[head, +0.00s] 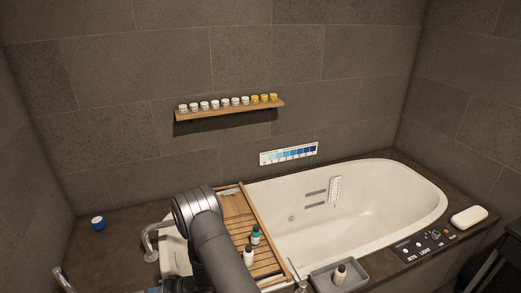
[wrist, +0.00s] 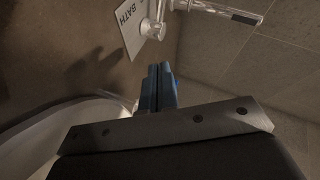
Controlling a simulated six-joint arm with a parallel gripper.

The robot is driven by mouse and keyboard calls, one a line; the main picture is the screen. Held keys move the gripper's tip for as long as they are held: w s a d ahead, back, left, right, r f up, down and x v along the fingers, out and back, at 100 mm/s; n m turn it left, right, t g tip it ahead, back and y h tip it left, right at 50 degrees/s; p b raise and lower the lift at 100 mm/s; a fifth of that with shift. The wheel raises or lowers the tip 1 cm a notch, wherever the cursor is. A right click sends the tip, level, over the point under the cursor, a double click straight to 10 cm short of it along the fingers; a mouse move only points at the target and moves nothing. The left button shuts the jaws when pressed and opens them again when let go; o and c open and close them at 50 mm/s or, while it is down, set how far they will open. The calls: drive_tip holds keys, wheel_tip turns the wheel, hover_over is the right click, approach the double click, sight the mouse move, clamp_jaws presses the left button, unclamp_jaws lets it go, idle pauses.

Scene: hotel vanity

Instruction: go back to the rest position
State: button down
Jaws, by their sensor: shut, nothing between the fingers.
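My gripper (wrist: 159,72) shows in the wrist view with its two blue fingers together and nothing between them. In the head view my arm bends over the left end of the bathtub (head: 330,240), in front of the wooden bath tray (head: 262,232). The fingers cannot be made out clearly in the head view.
Two small bottles, one dark green (head: 256,236) and one white (head: 249,256), stand on the bath tray. A grey tray (head: 322,283) with a bottle (head: 340,274) sits on the front ledge. A wall shelf (head: 230,110) holds several jars.

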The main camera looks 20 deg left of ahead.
drive_tip(key=v, duration=0.5)
drive_tip(key=shift+w+d+r, duration=0.15)
drive_tip(key=shift+w+d, duration=0.1)
drive_tip(key=shift+w, duration=0.05)
idle(1.8)
